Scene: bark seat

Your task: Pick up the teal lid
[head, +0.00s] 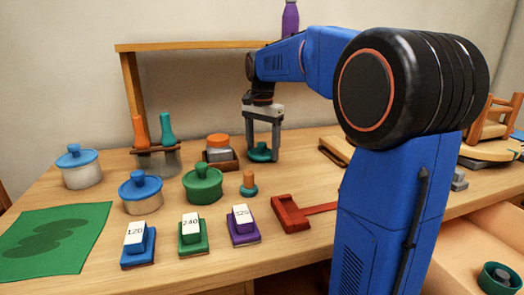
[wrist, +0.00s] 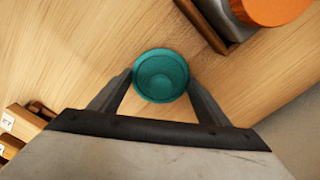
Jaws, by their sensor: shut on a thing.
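I cannot tell whether the lid still rests on the table.
A jar with an orange lid (head: 218,149) stands in a wooden holder just left of my gripper. A green lidded pot (head: 203,184) and a small teal-based peg (head: 248,185) are in front. A red wooden piece (head: 292,213) lies nearer the front edge.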

